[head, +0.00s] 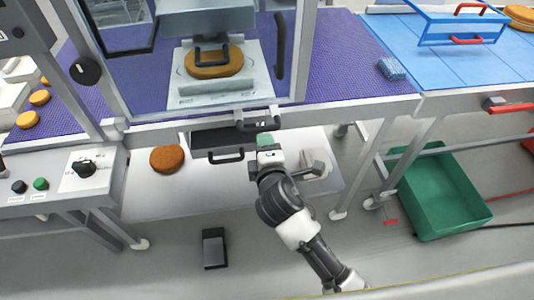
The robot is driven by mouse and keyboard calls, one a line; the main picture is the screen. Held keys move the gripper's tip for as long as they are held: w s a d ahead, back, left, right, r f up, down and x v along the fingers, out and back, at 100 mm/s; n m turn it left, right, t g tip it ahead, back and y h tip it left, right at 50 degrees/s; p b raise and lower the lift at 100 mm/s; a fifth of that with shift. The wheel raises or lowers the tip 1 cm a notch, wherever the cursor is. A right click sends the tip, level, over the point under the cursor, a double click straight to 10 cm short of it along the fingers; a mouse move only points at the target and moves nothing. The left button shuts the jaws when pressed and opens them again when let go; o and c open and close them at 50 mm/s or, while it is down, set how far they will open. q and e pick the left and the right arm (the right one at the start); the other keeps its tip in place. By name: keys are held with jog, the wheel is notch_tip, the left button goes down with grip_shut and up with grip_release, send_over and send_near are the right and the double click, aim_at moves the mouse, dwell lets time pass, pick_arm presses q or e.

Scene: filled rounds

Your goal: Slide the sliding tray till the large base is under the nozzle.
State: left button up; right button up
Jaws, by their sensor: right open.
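The sliding tray (255,93) is a pale flat plate inside the machine frame, on the purple table. A large round brown base (232,66) lies on it. A grey block, which may be the nozzle housing (205,20), hangs above and behind the base; the nozzle tip cannot be made out. A black handle-like bracket (198,54) overlaps the base in the picture. My right gripper (265,140) is open, just below the table's front edge, near a small dark handle (254,123). I cannot tell whether it touches that handle. My left gripper is not in view.
A dark drawer (215,139) sits under the table edge. Another round base (167,159) lies on the white lower shelf. A control panel (62,178) stands at left, a green crate (440,190) on the floor at right. A blue sponge (392,69) lies on the table.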

jog(key=shift+v, duration=1.25)
notch_tip(320, 180, down, 19)
jog(key=s+d+m+g, duration=0.2)
jog(key=d+m+g, duration=0.1)
jog(key=g, duration=0.1)
jog(key=s+d+f+m+g, duration=0.25)
jog(key=s+f, duration=0.25)
jog(key=f, duration=0.3)
jog(key=s+d+f+m+g, duration=0.1)
jog(key=s+d+f+g, duration=0.2)
jog(key=f, duration=0.5)
jog(key=s+d+f+m+g, duration=0.1)
jog(key=s+d+f+m, duration=0.2)
jog(key=s, duration=0.7)
jog(key=s+d+f+m+g+h, duration=0.1)
jog(key=s+d+f+m+g, duration=0.1)
jog(key=s+f, duration=0.5)
jog(key=s+d+f+m+g, duration=0.2)
jog(key=s+d+f+m, duration=0.3)
jog(key=s, duration=0.8)
jog(key=shift+d+f, duration=0.5)
jog(key=shift+d, duration=0.1)
